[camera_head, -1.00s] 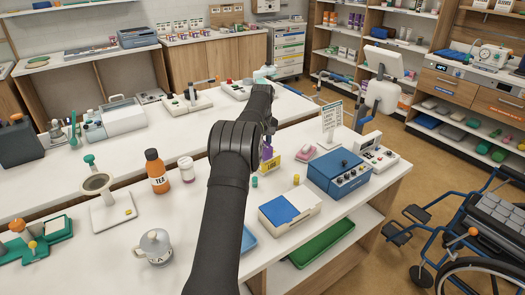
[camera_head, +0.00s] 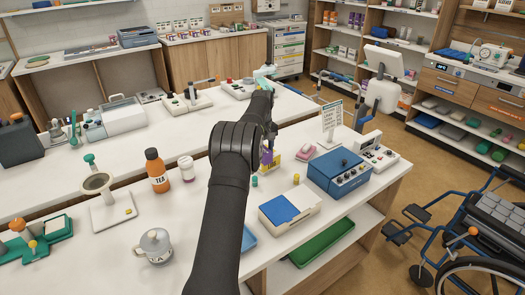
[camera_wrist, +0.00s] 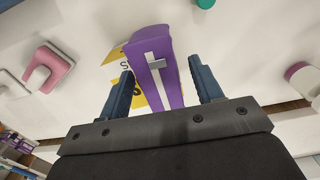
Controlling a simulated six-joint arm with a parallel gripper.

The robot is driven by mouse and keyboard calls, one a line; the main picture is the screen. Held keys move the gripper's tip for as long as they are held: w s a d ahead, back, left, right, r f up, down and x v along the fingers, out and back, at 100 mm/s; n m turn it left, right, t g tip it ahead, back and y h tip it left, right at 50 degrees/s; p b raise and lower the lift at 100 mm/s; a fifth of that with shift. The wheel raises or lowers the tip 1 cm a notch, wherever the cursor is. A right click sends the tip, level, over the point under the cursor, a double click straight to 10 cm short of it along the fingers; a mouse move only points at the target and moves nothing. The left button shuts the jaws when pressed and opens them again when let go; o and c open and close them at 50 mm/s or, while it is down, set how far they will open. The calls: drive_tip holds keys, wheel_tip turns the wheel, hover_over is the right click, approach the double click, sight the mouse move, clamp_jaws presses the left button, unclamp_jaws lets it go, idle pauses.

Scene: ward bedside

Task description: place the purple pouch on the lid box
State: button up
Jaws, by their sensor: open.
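The purple pouch (camera_head: 266,157) stands on the white counter beside a yellow sign-like item, partly hidden by my arm in the head view. In the wrist view the purple pouch (camera_wrist: 174,82), with a white stripe and a small grey tab, lies between the fingers of my gripper (camera_wrist: 160,68). The fingers are open, with a gap showing on each side of it. The lid box looks to be the white box with a blue top panel (camera_head: 282,209), on the counter nearer the camera and right of my arm.
The yellow item (camera_head: 275,153) is close behind the pouch, also in the wrist view (camera_wrist: 119,62). A blue device (camera_head: 338,174) stands right of the lid box. A pink item (camera_head: 307,151) and small yellow and green pieces are nearby.

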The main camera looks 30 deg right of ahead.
wheel_tip(320, 180, up, 12)
idle(0.4)
wheel_tip(320, 180, down, 12)
drive_tip(key=shift+f, duration=0.1)
drive_tip(key=shift+r, duration=1.9)
drive_tip(key=shift+f, duration=0.1)
